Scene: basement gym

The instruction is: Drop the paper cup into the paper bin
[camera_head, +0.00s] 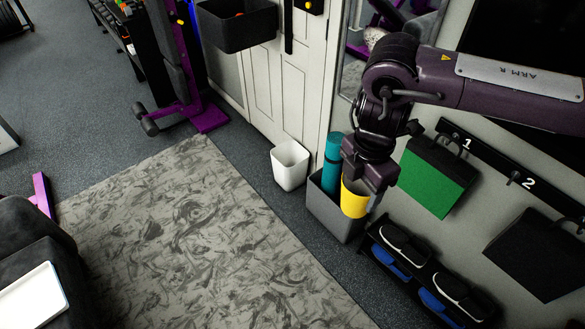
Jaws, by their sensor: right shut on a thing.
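A teal rolled mat (332,165) stands upright in the grey bin. A small white open bin (289,166) stands on the floor to the left of the cup, against the white door. No label shows which bin is for paper. My left gripper is not in view.
A low black rack (425,275) with shoes stands right of the grey bin. A black wall basket (237,28) hangs above. A patterned grey mat (190,240) leaves open floor to the left.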

